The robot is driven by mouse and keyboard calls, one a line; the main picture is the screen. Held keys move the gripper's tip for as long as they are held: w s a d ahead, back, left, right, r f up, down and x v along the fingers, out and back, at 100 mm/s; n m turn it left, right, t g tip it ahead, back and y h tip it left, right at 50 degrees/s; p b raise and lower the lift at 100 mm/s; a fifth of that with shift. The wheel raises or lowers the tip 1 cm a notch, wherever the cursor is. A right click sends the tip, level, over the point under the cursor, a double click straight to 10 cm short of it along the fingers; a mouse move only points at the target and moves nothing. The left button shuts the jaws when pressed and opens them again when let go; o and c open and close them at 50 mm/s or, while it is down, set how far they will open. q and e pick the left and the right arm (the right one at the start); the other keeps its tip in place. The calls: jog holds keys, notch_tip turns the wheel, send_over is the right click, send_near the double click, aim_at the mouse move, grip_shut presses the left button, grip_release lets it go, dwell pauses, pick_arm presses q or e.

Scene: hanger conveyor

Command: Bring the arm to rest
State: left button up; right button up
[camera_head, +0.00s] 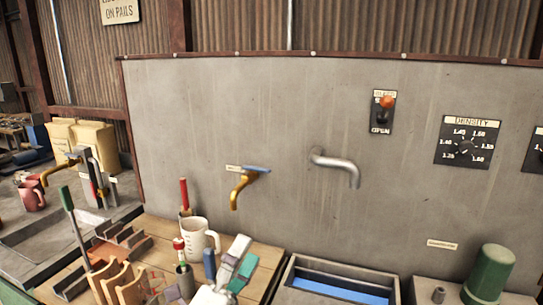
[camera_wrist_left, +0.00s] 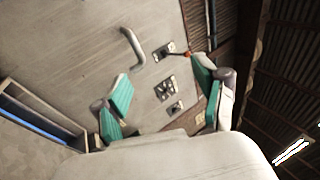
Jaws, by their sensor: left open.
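My left gripper (camera_head: 239,262) shows at the bottom middle of the head view, with pale fingers and teal pads. It is in front of the wooden bench, near the white mug. In the left wrist view the left gripper (camera_wrist_left: 160,92) has its two fingers spread apart with nothing between them. The wrist view is tilted, and the grey wall panel lies beyond the fingers. My right gripper is in neither view.
A white mug (camera_head: 200,239) and upright tools stand close by on the bench (camera_head: 150,228). A brass tap (camera_head: 240,188) and a grey spout (camera_head: 335,165) stick out from the panel (camera_head: 220,110). A blue-filled basin (camera_head: 340,288) and a green cylinder (camera_head: 489,272) are at right.

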pick_arm(q)
jog(key=s+a+f+n+g+y, duration=0.35)
jog(key=a+f+n+y, duration=0.3)
jog(key=f+n, duration=0.35)
jog(key=s+a+f+n+g+y, duration=0.2)
jog(key=a+f+n+g+y, duration=0.2)
jog(key=a+f+n+y, duration=0.5)
jog(key=s+f+n+g+h, duration=0.2)
jog(key=s+f+g, duration=0.2)
jog(key=s+f, duration=0.45)
jog(key=s+f+n+g+h, duration=0.25)
jog(key=s+f+g, duration=0.25)
jog(key=s, duration=0.6)
notch_tip(320, 180, down, 26)
jog(key=s+g, duration=0.1)
jog(key=s+a+f+g+y, duration=0.1)
jog(key=s+a+f, duration=0.2)
jog(key=s+f, duration=1.3)
jog(key=shift+s+a+f, duration=0.15)
jog(key=shift+s+f, duration=0.1)
jog(key=shift+s, duration=0.05)
jog(key=shift+g, duration=0.25)
